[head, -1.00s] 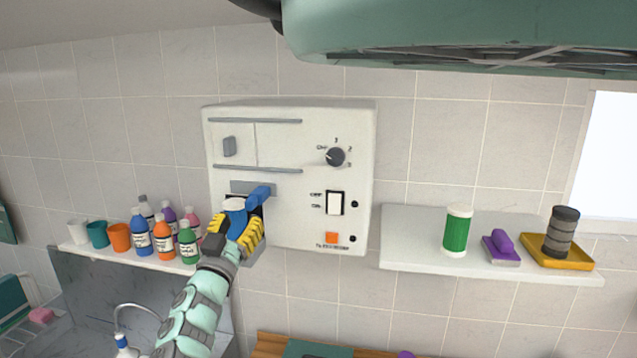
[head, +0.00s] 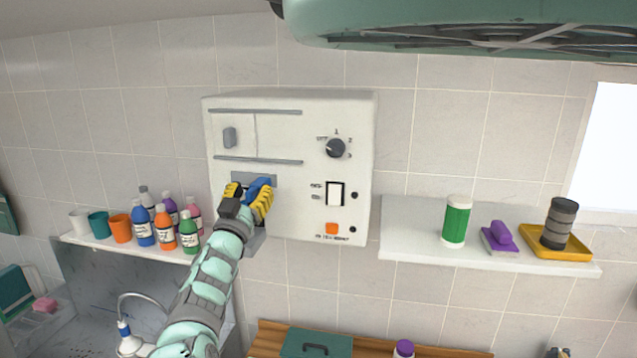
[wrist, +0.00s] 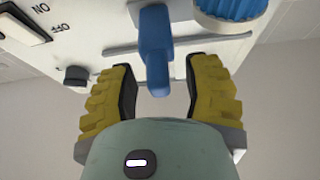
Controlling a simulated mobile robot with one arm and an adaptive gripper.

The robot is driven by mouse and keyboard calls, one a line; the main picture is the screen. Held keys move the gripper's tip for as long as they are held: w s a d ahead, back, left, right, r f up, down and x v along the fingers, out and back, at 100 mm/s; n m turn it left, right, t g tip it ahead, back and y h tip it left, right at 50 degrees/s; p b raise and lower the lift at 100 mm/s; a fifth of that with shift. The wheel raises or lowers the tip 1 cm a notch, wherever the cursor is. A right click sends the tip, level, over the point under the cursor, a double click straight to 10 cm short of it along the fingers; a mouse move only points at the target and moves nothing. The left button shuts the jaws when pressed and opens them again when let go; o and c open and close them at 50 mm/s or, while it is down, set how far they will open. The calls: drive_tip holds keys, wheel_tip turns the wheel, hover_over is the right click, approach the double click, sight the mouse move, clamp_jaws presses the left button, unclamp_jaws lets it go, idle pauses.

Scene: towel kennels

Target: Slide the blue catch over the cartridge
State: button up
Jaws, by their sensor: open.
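The blue catch (head: 258,187) is on the lower left of the white wall unit's front. In the wrist view the catch (wrist: 156,52) stands between the two yellow fingers, with a gap on each side. My gripper (head: 248,203) is open around the catch. It also shows open in the wrist view (wrist: 160,88). A round blue ribbed part with a white rim, seemingly the cartridge (wrist: 230,8), is at the top right of the wrist view, to the side of the catch and cut off by the frame. In the head view my gripper hides the cartridge.
The white unit (head: 290,125) also carries a dial (head: 335,148), a rocker switch (head: 335,194) and an orange button (head: 332,228). Several bottles stand on the left shelf (head: 75,238). The right shelf (head: 415,245) holds a green-labelled container (head: 456,222), a purple brush (head: 500,237) and a yellow tray (head: 575,255).

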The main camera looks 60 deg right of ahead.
drive_tip(key=shift+c, duration=0.2)
clamp_jaws()
